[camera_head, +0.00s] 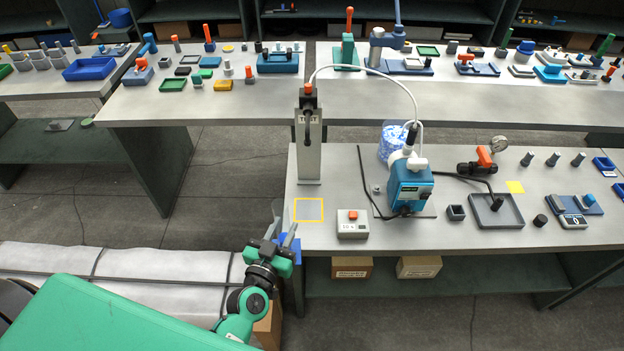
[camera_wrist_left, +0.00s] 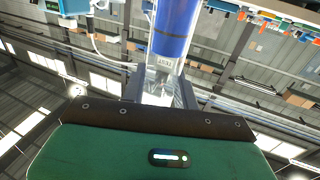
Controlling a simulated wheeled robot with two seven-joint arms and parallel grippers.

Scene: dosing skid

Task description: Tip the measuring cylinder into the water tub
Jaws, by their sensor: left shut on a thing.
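My left gripper (camera_head: 287,236) is at the front left corner of the near bench. It is shut on the measuring cylinder, whose clear part (camera_head: 277,212) rises beside the fingers; blue shows just below them. The wrist view shows a blue and clear body (camera_wrist_left: 175,30) close to the camera, which I take for the cylinder. Its exact tilt and contents are hard to tell. A translucent blue-and-white tub (camera_head: 391,146), seemingly the water tub, stands behind the pump, well to the right of the gripper and partly hidden. My right gripper is not in view.
A grey post labelled TEST (camera_head: 309,150), a blue pump (camera_head: 409,190) with a white hose, and a grey switch box (camera_head: 352,226) stand between gripper and tub. A yellow-outlined square (camera_head: 308,210) on the bench is empty. Black cables lie around the pump.

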